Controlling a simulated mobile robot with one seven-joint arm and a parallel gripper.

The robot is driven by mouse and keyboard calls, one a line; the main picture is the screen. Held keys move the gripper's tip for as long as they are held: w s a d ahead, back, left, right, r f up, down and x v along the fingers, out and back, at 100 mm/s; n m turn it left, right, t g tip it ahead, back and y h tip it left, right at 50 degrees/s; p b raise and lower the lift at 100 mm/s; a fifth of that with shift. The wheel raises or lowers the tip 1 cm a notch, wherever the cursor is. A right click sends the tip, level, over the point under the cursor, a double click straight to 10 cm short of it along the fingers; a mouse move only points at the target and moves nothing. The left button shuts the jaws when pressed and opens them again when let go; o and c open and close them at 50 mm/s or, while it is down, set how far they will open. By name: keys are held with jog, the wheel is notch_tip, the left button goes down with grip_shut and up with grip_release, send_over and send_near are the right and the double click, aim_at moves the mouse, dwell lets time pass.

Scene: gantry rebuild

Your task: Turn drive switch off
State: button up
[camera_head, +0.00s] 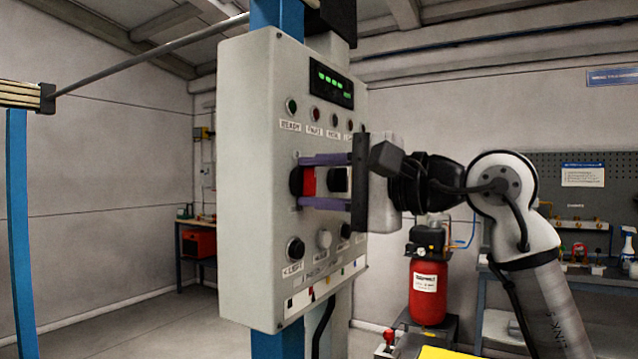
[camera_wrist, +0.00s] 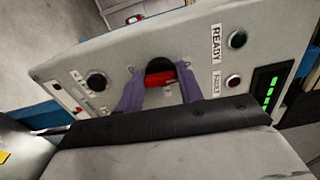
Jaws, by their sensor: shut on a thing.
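The drive switch (camera_head: 309,181), a red handle on a round black base, is on the front of the grey control box (camera_head: 243,180). My gripper (camera_head: 303,182) reaches in from the right, its two purple fingers above and below the switch. In the wrist view the fingers of my gripper (camera_wrist: 158,84) stand on either side of the red handle (camera_wrist: 160,77), and the gripper is shut on the switch. The switch's label is not readable. A black knob (camera_head: 337,180) shows to the right of the red handle.
Above are a green-lit display (camera_head: 333,84) and small lamps with labels such as READY. Below are a black knob (camera_head: 295,249) and a pale knob (camera_head: 324,239). A blue post (camera_head: 277,14) carries the box. A red tank (camera_head: 428,290) stands behind, with a workbench farther right.

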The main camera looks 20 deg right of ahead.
jog(key=shift+n, duration=0.4)
jog(key=o, duration=1)
jog(key=b+v, duration=0.3)
jog(key=v, duration=1.1)
jog(key=shift+a, duration=0.1)
